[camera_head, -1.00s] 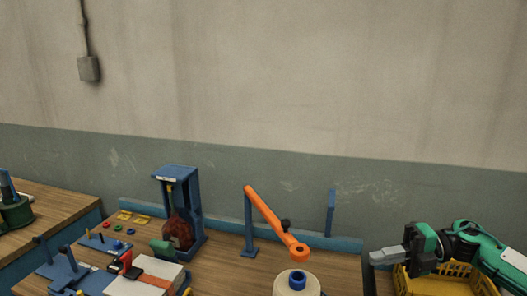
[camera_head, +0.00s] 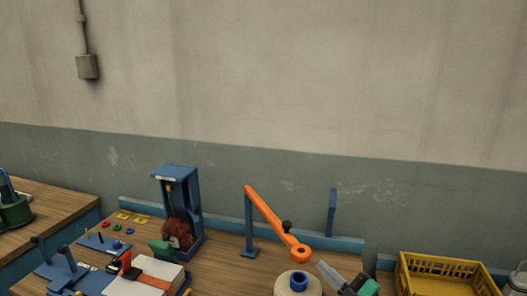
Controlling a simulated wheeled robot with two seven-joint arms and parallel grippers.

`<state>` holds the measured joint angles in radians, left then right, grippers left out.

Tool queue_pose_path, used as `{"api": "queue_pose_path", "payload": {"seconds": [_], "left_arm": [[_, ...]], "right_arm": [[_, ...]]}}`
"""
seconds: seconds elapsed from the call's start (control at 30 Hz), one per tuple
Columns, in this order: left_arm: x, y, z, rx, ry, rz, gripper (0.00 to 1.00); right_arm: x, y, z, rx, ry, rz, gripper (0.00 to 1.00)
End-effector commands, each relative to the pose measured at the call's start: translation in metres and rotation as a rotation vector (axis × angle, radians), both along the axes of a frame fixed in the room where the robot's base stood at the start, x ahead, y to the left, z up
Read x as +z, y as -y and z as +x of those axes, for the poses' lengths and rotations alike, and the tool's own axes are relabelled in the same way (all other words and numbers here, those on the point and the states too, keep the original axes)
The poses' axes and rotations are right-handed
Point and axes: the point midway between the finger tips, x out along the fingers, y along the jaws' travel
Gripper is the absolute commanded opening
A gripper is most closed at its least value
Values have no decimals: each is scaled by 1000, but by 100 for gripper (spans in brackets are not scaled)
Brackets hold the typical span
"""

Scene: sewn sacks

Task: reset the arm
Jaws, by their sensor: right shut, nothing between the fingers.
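My right gripper (camera_head: 330,277) shows at the bottom of the head view, just right of the cream spool (camera_head: 298,285) with a blue core. Its grey fingers are shut with nothing between them and point up and to the left. Only the fingers and part of the green and black gripper body show; the rest is cut off by the lower edge. An orange arm (camera_head: 268,219) on a blue post slants down to a ring end above and behind the spool. My left gripper is not in view.
A yellow crate (camera_head: 443,260) stands at the right. A blue frame (camera_head: 178,172) holding a dark red item stands at the left centre. A white block with an orange band (camera_head: 152,279) and small coloured parts lie front left. A wall closes the back.

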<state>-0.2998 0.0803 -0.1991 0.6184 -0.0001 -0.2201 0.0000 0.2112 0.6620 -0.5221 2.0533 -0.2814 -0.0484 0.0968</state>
Motion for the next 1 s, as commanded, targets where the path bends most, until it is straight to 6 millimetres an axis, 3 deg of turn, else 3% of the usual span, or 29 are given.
{"api": "queue_pose_path", "payload": {"seconds": [0.27, 0.37, 0.5, 0.6, 0.8, 1.0], "left_arm": [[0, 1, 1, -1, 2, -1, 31], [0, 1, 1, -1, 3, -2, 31], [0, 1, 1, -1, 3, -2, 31], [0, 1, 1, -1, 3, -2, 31], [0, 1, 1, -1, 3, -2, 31], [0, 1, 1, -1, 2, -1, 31]], "right_arm": [[-86, 30, -39, -352, -472, 157, 0], [-122, 44, -68, -470, -666, 187, 0], [-170, 61, -123, -618, -948, 213, 0], [-195, 70, -164, -699, -1125, 214, 0], [-224, 80, -233, -805, -1391, 206, 0], [-237, 84, -294, -876, -1603, 191, 0]]}}
